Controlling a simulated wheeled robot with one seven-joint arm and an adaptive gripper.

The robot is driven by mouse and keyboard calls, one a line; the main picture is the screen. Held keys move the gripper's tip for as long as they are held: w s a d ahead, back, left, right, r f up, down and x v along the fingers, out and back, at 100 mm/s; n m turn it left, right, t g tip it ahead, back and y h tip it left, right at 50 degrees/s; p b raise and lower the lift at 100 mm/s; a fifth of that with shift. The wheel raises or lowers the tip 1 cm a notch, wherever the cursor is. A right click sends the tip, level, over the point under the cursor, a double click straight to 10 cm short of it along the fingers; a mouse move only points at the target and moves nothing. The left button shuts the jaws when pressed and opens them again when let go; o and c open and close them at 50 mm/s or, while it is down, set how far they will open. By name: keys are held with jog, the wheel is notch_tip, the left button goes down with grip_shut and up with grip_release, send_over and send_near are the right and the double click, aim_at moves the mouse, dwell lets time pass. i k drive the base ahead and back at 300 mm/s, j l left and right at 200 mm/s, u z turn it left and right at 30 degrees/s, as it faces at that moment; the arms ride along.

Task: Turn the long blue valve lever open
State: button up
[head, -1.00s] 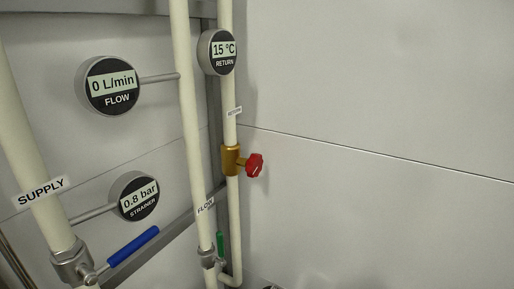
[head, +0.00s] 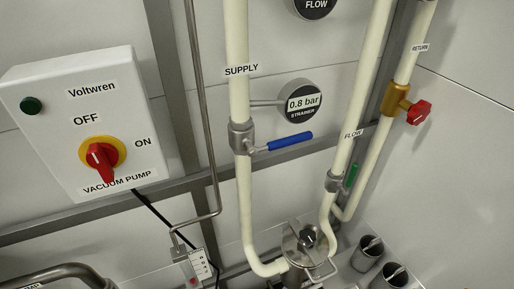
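The long blue valve lever (head: 289,142) is in the middle of the head view. It sticks out to the right from a grey metal valve body (head: 241,138) on the cream supply pipe (head: 237,60). The lever lies crosswise to the pipe, tilted slightly up to its right end. Nothing touches it. My gripper is not in view.
A vacuum pump switch box (head: 88,125) is at left, its red knob pointing near OFF. The strainer gauge (head: 301,102) reads 0.8 bar above the lever. A green lever (head: 352,176) and a red knob (head: 419,112) are on pipes to the right. Metal cups (head: 367,252) stand below.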

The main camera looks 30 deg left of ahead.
aim_at(252, 151)
jog(key=u, duration=1.4)
